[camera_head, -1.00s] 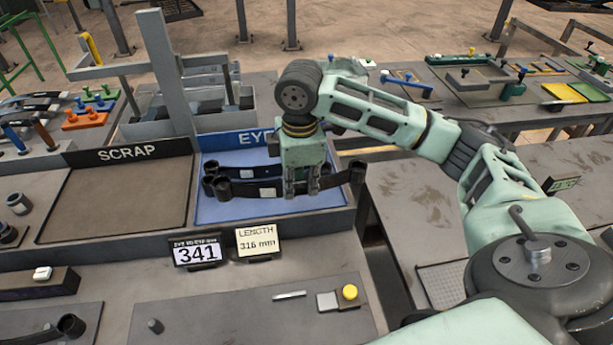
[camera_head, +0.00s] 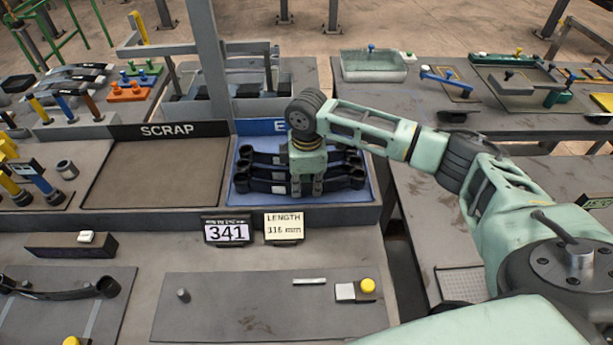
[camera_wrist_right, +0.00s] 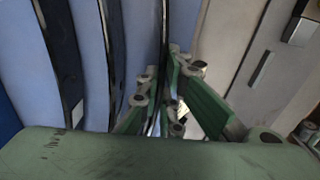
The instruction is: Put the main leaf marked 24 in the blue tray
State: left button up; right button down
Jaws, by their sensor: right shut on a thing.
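The blue tray (camera_head: 371,190) is right of the scrap tray and holds several black main leaves (camera_head: 258,158) lying crosswise. My right gripper (camera_head: 305,188) is low in this tray, shut on the frontmost black leaf (camera_head: 260,187). The held leaf (camera_wrist_right: 165,45) also shows between the fingers in the right wrist view, with other leaves (camera_wrist_right: 66,60) beside it over the blue floor (camera_wrist_right: 90,25). I cannot read a 24 on any leaf, and cannot tell whether the held leaf touches the floor. My left gripper is out of view.
The scrap tray (camera_head: 155,175) is empty. Signs reading 341 (camera_head: 228,232) and 316 mm (camera_head: 284,227) stand before the trays. Another dark leaf (camera_head: 60,293) lies at the lower left. A grey post (camera_head: 212,60) rises behind the trays.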

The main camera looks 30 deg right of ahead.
aim_at(306, 184)
jog(key=shift+w+a, duration=0.1)
jog(key=c, duration=2.3)
grip_release()
jog(key=shift+f, duration=0.1)
jog(key=o, duration=0.4)
jog(key=shift+s, duration=0.2)
jog(key=shift+c, duration=0.2)
jog(key=shift+w, duration=0.1)
jog(key=shift+r, duration=0.5)
notch_tip(306, 184, up, 10)
jog(key=b, duration=0.3)
jog(key=shift+r, duration=0.65)
